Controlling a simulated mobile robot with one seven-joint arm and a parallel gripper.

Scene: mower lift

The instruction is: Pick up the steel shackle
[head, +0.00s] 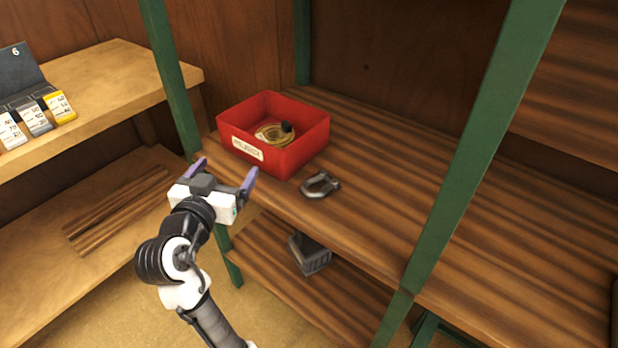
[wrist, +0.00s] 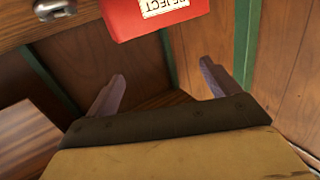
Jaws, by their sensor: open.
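The steel shackle (head: 320,185) is a grey U-shaped piece lying on the wooden shelf, in front of and to the right of the red bin. In the wrist view the shackle (wrist: 54,9) shows at the top left, partly cut by the frame edge. My gripper (head: 226,170) is open and empty, at the shelf's front edge, left of the shackle and apart from it. In the wrist view the two fingers of my gripper (wrist: 162,84) are spread with nothing between them.
A red bin (head: 296,155) labelled REJECT holds a yellowish coiled item with a black part. Green posts (head: 470,150) stand either side of the shelf opening. A dark block (head: 309,254) sits on the lower shelf. The shelf right of the shackle is clear.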

